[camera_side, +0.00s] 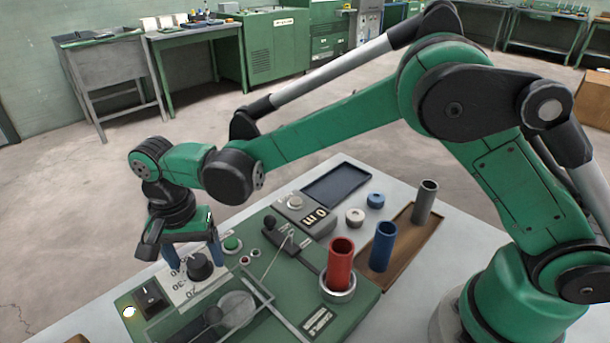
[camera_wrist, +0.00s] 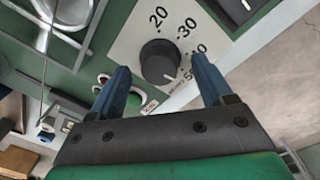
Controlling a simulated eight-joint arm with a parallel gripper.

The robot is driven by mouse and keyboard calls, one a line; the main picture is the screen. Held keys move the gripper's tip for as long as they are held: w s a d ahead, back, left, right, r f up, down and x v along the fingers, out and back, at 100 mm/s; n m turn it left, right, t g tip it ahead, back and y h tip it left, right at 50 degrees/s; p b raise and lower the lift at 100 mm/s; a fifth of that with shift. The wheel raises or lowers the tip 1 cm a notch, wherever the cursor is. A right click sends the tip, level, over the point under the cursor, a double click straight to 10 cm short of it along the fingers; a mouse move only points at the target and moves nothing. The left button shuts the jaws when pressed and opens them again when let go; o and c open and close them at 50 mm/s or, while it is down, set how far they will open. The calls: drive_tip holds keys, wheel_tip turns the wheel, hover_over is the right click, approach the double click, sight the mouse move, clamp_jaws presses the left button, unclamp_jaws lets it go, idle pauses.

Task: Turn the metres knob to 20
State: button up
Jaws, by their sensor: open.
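The metres knob (camera_side: 200,267) is a round black knob on a pale dial plate on the green machine panel. In the wrist view the knob (camera_wrist: 157,58) sits among the marks 20, 30, 40 and a partly hidden 50. Its white line points down and right, near the 5 of that last mark. My gripper (camera_side: 194,256) is low over the dial. In the wrist view my gripper (camera_wrist: 159,64) is open, with one blue finger on each side of the knob and visible gaps between. It holds nothing.
A black switch (camera_side: 151,299), a green button (camera_side: 232,243) and a black-knobbed lever (camera_side: 270,222) are close by. A red tube (camera_side: 341,262) stands in a ring on the machine. Blue (camera_side: 383,247) and grey (camera_side: 426,202) tubes stand on a wooden tray. A counter (camera_side: 314,217) reads 0 m.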

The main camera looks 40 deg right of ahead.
drive_tip(key=shift+f, duration=0.25)
clamp_jaws()
